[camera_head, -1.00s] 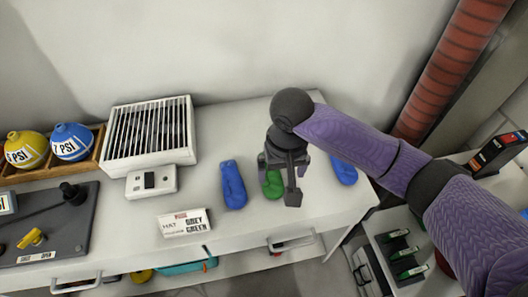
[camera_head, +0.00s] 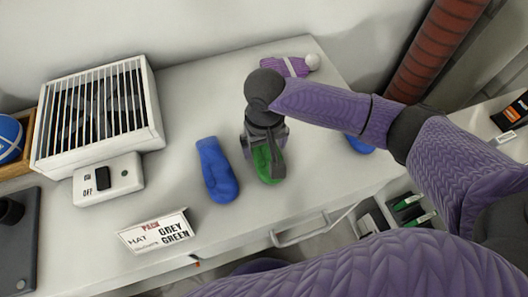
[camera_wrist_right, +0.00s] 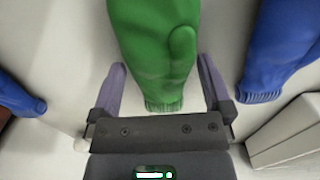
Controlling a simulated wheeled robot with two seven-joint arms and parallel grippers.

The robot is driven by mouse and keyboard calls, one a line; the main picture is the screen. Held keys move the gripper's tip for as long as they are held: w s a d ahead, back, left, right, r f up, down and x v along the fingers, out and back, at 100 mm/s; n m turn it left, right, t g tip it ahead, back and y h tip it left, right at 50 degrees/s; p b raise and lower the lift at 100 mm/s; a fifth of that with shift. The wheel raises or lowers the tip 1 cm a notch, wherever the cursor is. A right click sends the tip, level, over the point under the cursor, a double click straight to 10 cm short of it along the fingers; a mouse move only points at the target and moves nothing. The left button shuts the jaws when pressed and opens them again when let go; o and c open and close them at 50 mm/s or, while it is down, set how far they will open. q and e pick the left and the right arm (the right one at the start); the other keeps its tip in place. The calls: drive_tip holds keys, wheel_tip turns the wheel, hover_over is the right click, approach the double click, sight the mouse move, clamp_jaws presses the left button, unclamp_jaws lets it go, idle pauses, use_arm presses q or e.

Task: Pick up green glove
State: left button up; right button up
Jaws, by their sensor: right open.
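The green glove (camera_head: 264,160) lies on the white table, partly hidden under my right gripper (camera_head: 265,163) in the head view. In the right wrist view the green glove (camera_wrist_right: 152,50) lies with its cuff toward the palm and its thumb to the right. My right gripper (camera_wrist_right: 162,72) is open, with one finger on each side of the cuff and visible gaps to it. Its palm is close to the cuff end. My left gripper is not in view.
A blue glove (camera_head: 217,170) lies left of the green one; another (camera_head: 358,144) lies right, partly behind my arm. A purple hat (camera_head: 287,66) lies behind. A sign (camera_head: 156,232) stands at the front edge. A white heater (camera_head: 97,115) stands left.

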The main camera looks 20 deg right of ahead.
drive_tip(key=shift+f, duration=0.3)
drive_tip(key=shift+c, duration=0.5)
drive_tip(key=c, duration=1)
